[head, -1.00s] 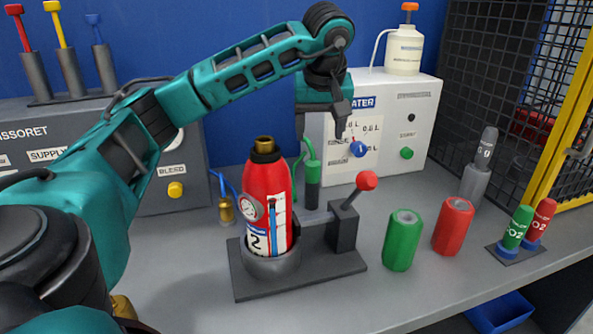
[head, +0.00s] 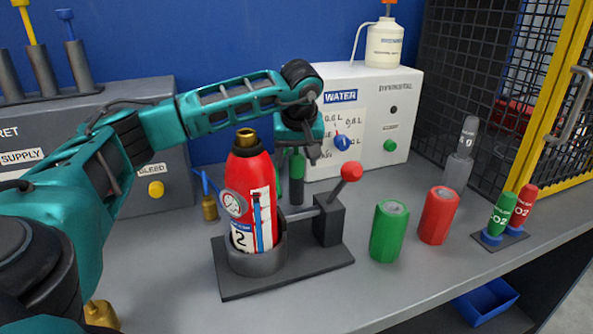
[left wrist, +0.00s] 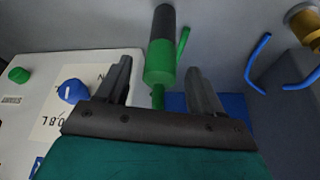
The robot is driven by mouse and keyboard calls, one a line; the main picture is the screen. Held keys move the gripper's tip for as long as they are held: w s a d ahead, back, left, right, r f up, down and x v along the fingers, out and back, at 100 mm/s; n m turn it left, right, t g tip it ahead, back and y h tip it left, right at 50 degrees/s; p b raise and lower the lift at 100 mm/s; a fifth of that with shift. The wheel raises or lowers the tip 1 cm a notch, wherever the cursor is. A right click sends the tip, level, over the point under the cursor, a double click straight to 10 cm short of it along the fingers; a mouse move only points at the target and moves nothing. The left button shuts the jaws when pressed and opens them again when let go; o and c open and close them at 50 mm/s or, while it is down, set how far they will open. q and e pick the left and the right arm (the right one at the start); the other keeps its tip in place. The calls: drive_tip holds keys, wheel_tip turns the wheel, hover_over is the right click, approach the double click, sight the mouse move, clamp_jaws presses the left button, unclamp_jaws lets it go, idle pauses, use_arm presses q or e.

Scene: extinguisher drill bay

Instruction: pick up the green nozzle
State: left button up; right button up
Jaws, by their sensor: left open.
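The green nozzle (head: 297,166) stands upright in a dark holder (head: 297,190) on the bench, behind the red extinguisher, with a thin green hook at its side. In the left wrist view the nozzle (left wrist: 159,64) lies between the two fingers, apart from both. My left gripper (head: 298,152) points down over the nozzle's top and is open and empty; its fingers also show in the left wrist view (left wrist: 158,75). My right gripper is not in view.
The extinguisher (head: 255,190) stands in a base with a red-knobbed lever (head: 346,172) close in front. The white water box (head: 375,90) is behind right. A brass nozzle with blue hook (head: 209,208) is left. Green (head: 389,232) and red (head: 438,216) cylinders stand right.

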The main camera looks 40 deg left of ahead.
use_arm(q)
drive_tip(key=shift+x, duration=0.85)
drive_tip(key=shift+c, duration=0.3)
drive_tip(key=c, duration=1.1)
drive_tip(key=shift+r, duration=0.15)
drive_tip(key=shift+c, duration=0.2)
